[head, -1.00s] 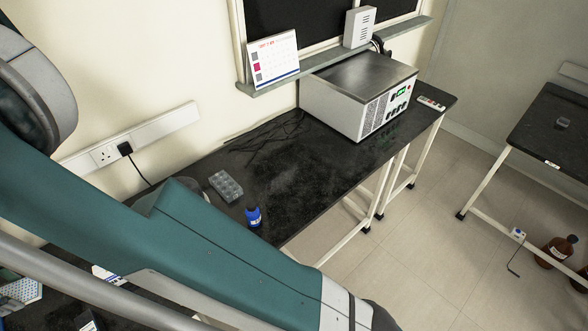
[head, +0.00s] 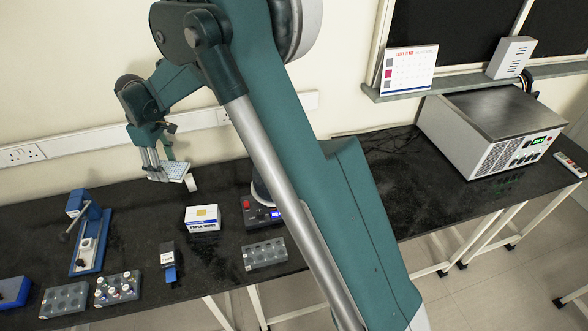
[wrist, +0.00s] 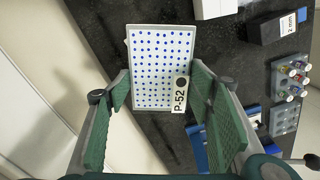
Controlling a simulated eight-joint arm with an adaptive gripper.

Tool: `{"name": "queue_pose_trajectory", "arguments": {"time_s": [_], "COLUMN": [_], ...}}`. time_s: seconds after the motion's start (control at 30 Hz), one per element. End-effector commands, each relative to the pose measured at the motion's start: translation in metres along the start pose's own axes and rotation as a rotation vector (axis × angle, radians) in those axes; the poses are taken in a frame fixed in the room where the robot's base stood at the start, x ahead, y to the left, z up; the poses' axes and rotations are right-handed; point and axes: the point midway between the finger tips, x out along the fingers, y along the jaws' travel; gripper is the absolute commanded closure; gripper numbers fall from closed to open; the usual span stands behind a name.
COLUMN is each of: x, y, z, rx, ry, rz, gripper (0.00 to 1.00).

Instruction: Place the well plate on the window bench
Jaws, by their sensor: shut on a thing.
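The well plate (head: 171,173) is a white plate with rows of blue wells, and my gripper (head: 160,160) is shut on it. In the wrist view the plate (wrist: 160,65) sits between the two green fingers of my gripper (wrist: 162,95), with a P-52 label (wrist: 180,94) at one corner. The plate is above the left part of the black bench, near the wall; I cannot tell its exact height. The black bench (head: 440,205) runs along the wall, with a dark window (head: 450,25) above its right part.
A grey box instrument (head: 490,130) stands at the bench's right. Below the plate stand a blue stand (head: 92,240), a white box (head: 202,218), a small dark box (head: 168,258) and several racks. Bare bench shows left of the instrument, partly behind my arm.

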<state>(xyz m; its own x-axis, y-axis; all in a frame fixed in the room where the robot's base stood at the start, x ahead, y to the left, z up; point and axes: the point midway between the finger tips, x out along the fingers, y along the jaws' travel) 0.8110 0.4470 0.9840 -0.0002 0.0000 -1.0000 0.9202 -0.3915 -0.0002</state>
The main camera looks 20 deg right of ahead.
Motion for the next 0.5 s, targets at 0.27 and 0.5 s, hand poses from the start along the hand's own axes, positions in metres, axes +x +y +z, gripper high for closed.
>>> {"name": "queue_pose_trajectory", "arguments": {"time_s": [0.27,0.5], "x": [0.000,-0.001], "y": [0.061,0.106], "z": [0.066,0.126], "rx": [0.098,0.180], "ry": [0.000,0.000], "rz": [0.000,0.000], "gripper": [0.61,0.61]}}
